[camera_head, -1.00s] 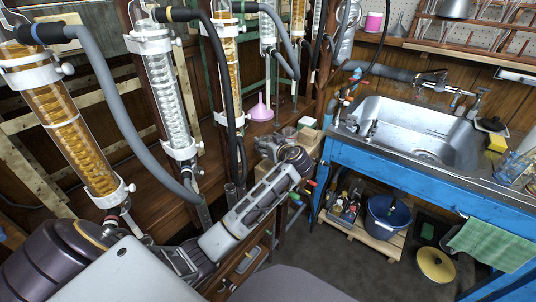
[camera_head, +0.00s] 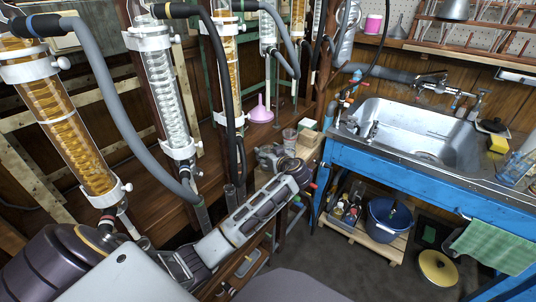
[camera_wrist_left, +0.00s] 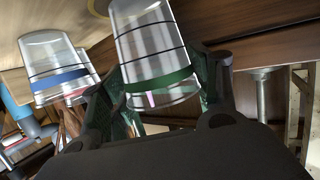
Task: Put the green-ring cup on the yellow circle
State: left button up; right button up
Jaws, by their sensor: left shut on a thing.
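The green-ring cup (camera_wrist_left: 152,45) is clear, with thin dark lines and a green band. In the left wrist view it stands tilted between the fingers of my left gripper (camera_wrist_left: 165,92), which is shut on it. My left gripper (camera_head: 269,156) also shows small in the head view, over the wooden bench beside the rig. A clear cup (camera_head: 290,137) shows there, its ring too small to tell. A similar cup with a blue ring (camera_wrist_left: 58,66) is left of the held cup in the wrist view, apart from it. My right gripper is out of view.
Glass condensers (camera_head: 165,90) with grey and black hoses stand along the bench at left. The blue sink table (camera_head: 415,175) stands further right.

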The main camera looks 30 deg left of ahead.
pick_arm(q)
jog(key=o, duration=0.7)
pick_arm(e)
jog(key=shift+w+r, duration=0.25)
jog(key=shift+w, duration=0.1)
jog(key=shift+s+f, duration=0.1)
pick_arm(q)
jog(key=shift+r, duration=0.1)
jog(key=shift+s+d, duration=0.1)
jog(key=shift+d, duration=0.05)
jog(key=p+v, duration=0.2)
jog(key=v, duration=0.9)
jog(key=shift+d+p, duration=0.25)
jog(key=shift+p, duration=0.1)
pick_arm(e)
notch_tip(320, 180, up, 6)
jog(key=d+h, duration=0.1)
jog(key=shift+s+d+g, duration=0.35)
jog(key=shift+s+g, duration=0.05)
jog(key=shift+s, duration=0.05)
